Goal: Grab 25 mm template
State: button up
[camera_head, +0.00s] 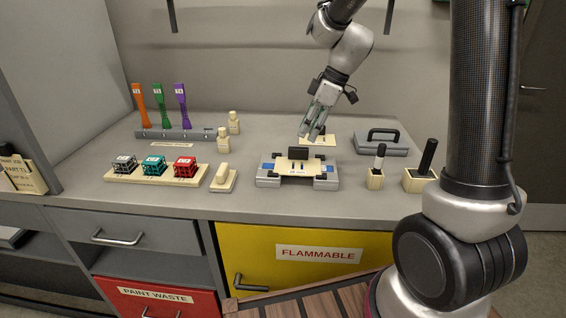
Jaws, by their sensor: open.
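No marking of 25 mm can be read, so I cannot tell which thing is the template. A flat beige plate with dark marks (326,141) lies on the counter at the back, partly behind my gripper (312,137). My gripper is open, points down, and appears empty over or in front of this plate; its exact height is unclear. Just in front stands a grey fixture (327,184) with a beige top plate (298,167) and an upright dark block (298,154) on it.
Orange, green and purple strips (160,106) stand in a grey rack (190,134). Lattice cubes (154,166) sit on a beige tray (194,182). To the right are a black-handled grey block (383,145) and two holders with upright tools (375,180).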

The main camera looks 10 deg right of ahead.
aim_at(299, 148)
jog(key=shift+w+a+n, duration=0.15)
jog(key=shift+w+n, duration=0.15)
jog(key=shift+n, duration=0.1)
jog(key=shift+a+f, duration=0.15)
jog(key=shift+f, duration=0.2)
jog(key=x, duration=0.7)
grip_shut()
